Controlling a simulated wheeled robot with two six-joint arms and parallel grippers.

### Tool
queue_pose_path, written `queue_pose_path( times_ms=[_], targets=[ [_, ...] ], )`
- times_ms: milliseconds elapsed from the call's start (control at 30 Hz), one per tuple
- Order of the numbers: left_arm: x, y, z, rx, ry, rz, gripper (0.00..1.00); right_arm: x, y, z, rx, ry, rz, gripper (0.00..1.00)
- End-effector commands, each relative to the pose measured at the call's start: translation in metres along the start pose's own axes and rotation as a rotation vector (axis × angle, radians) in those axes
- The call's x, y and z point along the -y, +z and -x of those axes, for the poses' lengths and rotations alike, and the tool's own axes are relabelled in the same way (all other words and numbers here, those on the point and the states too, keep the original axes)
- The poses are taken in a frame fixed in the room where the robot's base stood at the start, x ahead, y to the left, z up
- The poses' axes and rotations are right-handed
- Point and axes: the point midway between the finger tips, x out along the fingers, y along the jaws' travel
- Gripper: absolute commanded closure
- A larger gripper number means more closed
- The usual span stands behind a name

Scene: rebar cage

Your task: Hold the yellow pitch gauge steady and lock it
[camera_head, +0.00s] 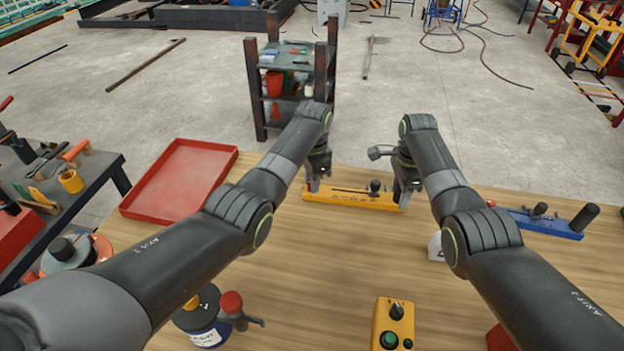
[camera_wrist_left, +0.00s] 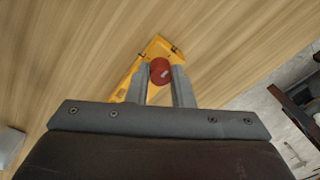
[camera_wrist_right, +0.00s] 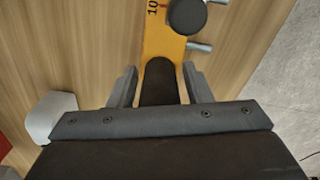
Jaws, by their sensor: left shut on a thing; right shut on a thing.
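The yellow pitch gauge (camera_head: 345,200) lies flat on the wooden table, with a black knob (camera_head: 375,186) standing on its right part. In the right wrist view this knob (camera_wrist_right: 187,15) is beyond the fingers. My left gripper (camera_head: 315,182) is shut on the red knob (camera_wrist_left: 160,71) at the gauge's left end. My right gripper (camera_head: 402,197) is at the gauge's right end, shut on the black handle (camera_wrist_right: 158,82) between its fingers. The right gripper's fingertips are partly hidden in the head view.
A red tray (camera_head: 135,207) is at the left of the table. A blue gauge (camera_head: 545,223) lies to the right. A yellow control box (camera_head: 393,322) and a dark bottle (camera_head: 200,318) stand near the front. A white object (camera_head: 435,247) is partly hidden by my right arm.

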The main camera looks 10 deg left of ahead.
Motion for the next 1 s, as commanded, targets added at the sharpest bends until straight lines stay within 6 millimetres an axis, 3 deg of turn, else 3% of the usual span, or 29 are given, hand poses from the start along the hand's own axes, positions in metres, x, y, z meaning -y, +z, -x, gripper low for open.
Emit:
queue_pose_path(
  times_ms=[367, 1000],
  targets=[
    [0.0043, 0.0013, 0.0017, 0.006, -0.012, 0.193, 1.00, -0.0015, -0.0004, -0.0003, -0.001, 0.008, 0.007, 0.93],
    [0.0036, 0.0001, 0.0021, 0.023, -0.011, 0.794, 1.00, -0.0019, -0.0016, -0.0008, -0.003, 0.009, 0.006, 0.93]
  ],
)
